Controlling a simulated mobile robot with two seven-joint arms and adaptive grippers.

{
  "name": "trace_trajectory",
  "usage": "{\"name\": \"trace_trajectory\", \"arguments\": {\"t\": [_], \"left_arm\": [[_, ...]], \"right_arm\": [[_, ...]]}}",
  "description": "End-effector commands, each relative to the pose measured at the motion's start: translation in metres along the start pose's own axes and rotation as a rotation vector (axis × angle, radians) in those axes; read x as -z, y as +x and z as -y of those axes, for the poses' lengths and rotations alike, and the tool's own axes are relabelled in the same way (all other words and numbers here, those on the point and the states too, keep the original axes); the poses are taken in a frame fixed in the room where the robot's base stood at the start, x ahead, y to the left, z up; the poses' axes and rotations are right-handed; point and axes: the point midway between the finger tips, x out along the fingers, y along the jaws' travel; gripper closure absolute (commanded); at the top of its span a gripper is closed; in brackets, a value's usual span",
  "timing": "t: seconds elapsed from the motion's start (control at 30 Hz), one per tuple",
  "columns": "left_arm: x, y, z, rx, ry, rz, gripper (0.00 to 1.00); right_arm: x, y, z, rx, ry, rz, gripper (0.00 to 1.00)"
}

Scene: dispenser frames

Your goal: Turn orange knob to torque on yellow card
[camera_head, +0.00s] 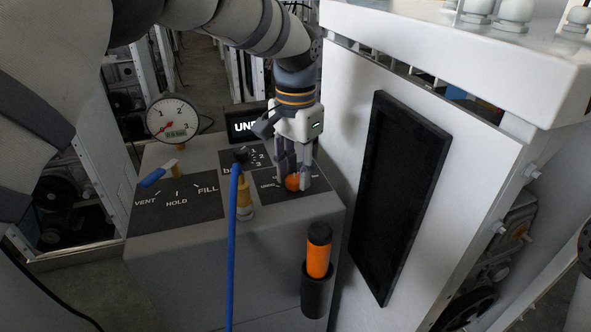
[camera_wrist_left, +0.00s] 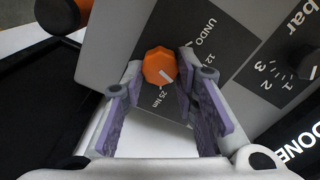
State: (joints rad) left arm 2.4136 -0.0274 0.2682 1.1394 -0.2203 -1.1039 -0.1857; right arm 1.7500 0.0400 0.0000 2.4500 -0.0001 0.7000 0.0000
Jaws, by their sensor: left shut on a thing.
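The orange knob (camera_head: 292,183) sits on a dark label plate on top of the grey console. My left gripper (camera_head: 294,178) reaches down over it, shut on it with one finger on each side. In the left wrist view the knob (camera_wrist_left: 158,66) shows between the two purple-padded fingers (camera_wrist_left: 160,72). Its white pointer mark slants down and right, towards the side with the "25 Nm" label. "UNDO" and a partly hidden "12" are printed further round. No yellow card can be made out. My right gripper is not in view.
A display (camera_head: 245,126) shows "UN", partly hidden by my gripper. A gauge (camera_head: 173,119), a blue-handled valve (camera_head: 158,174), a black selector (camera_head: 240,155) and a blue hose (camera_head: 233,240) are left of the knob. An orange-handled tool (camera_head: 318,250) stands in front. A white cabinet (camera_head: 345,130) is close on the right.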

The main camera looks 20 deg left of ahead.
Motion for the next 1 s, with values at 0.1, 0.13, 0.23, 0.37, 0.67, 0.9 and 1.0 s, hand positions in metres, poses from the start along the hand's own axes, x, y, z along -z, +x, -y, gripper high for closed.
{"name": "trace_trajectory", "arguments": {"t": [0.1, 0.13, 0.23, 0.37, 0.67, 0.9, 1.0], "left_arm": [[-0.0007, 0.0014, -0.0005, -0.002, 0.034, 0.003, 1.00], [-0.0007, 0.0014, -0.0006, -0.002, 0.042, 0.003, 1.00], [-0.0006, 0.0015, -0.0007, -0.002, 0.058, 0.004, 1.00], [-0.0007, 0.0016, -0.0008, -0.002, 0.068, 0.004, 1.00], [-0.0007, 0.0018, -0.0008, -0.002, 0.070, 0.004, 1.00], [-0.0005, 0.0014, -0.0007, -0.001, 0.069, 0.003, 0.53], [-0.0003, 0.0009, -0.0006, -0.001, 0.069, 0.002, 0.53]], "right_arm": [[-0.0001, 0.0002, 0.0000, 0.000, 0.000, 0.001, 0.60], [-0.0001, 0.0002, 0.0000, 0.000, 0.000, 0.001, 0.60], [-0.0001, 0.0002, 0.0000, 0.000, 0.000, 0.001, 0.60], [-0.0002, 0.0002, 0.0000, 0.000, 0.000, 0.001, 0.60], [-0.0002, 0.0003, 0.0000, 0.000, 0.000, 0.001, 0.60], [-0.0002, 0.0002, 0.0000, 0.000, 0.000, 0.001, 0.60], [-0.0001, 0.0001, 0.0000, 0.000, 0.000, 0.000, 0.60]]}}
